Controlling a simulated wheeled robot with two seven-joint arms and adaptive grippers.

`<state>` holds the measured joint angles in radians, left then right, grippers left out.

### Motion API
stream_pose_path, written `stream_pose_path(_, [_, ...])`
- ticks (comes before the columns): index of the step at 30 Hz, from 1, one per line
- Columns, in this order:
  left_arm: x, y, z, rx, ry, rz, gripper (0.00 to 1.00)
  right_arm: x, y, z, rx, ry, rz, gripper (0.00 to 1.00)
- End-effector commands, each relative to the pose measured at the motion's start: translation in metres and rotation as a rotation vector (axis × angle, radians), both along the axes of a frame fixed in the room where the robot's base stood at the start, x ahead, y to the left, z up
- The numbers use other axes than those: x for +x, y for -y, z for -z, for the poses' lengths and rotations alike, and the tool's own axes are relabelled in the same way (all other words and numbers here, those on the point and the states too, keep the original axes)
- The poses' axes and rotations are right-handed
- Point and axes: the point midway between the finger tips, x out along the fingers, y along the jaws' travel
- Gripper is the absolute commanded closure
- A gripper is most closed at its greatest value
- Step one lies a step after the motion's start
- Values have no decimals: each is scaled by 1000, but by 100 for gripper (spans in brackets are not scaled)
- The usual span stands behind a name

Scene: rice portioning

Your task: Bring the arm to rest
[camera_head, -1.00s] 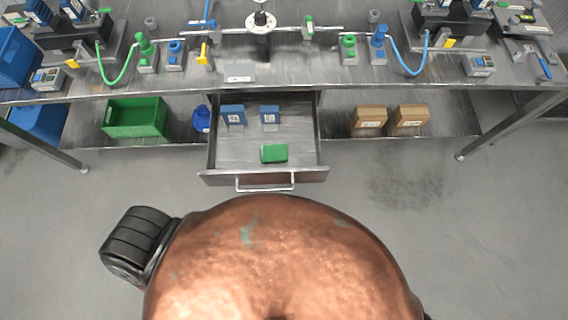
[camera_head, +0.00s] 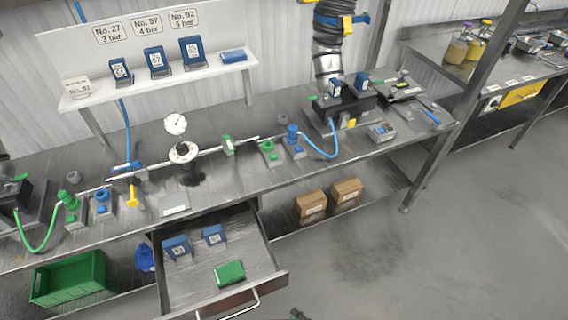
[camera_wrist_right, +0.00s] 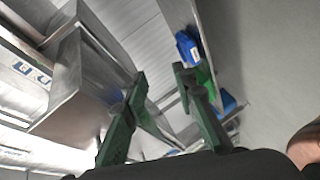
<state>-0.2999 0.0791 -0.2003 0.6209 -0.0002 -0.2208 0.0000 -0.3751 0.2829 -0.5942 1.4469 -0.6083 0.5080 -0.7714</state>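In the right wrist view my right gripper (camera_wrist_right: 160,78) shows two dark green fingers, spread apart with nothing between the tips. In the head view only a small dark tip of my right gripper (camera_head: 298,315) shows at the bottom edge, below the open drawer. Its arm is hidden there. My left gripper is in neither current view. The metal drawer (camera_head: 205,282) is pulled out under the workbench and holds two blue labelled boxes (camera_head: 177,247) and a green block (camera_head: 229,273).
The workbench (camera_head: 225,190) carries a gauge (camera_head: 176,124), valves and hoses. A green crate (camera_head: 68,279) and cardboard boxes (camera_head: 311,206) stand on the lower shelf. A white rack (camera_head: 205,76) holds blue devices. The grey floor (camera_head: 420,270) at right is clear.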

Motion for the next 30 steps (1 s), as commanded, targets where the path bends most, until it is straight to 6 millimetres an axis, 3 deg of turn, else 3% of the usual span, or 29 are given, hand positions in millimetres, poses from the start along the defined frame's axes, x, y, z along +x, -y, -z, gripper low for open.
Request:
stream_pose_path(1, [1,0,-3,0,2,0,60,4,22,28,-3,-94,73,75])
stream_pose_path(4, [2,0,-5,-1,4,0,60,4,69,85,2,-289,232,75])
stream_pose_path(8, [4,0,-9,0,6,0,60,-15,132,154,23,-534,456,75])
stream_pose_path(11, [5,0,-11,0,8,0,60,-45,177,203,49,-717,639,75])
stream_pose_path(15, [6,0,-15,0,10,0,60,-109,233,261,95,-967,913,75])
stream_pose_path(19, [7,0,-19,0,12,-1,60,-184,269,301,145,-1183,1173,75])
stream_pose_path(24, [8,0,-22,0,14,-1,60,-272,290,326,203,-1390,1449,75])
stream_pose_path(27, [8,0,-22,0,14,-1,60,-305,292,331,223,-1459,1550,75])
stream_pose_path(30, [8,0,-23,0,14,-1,60,-322,292,334,232,-1493,1599,75])
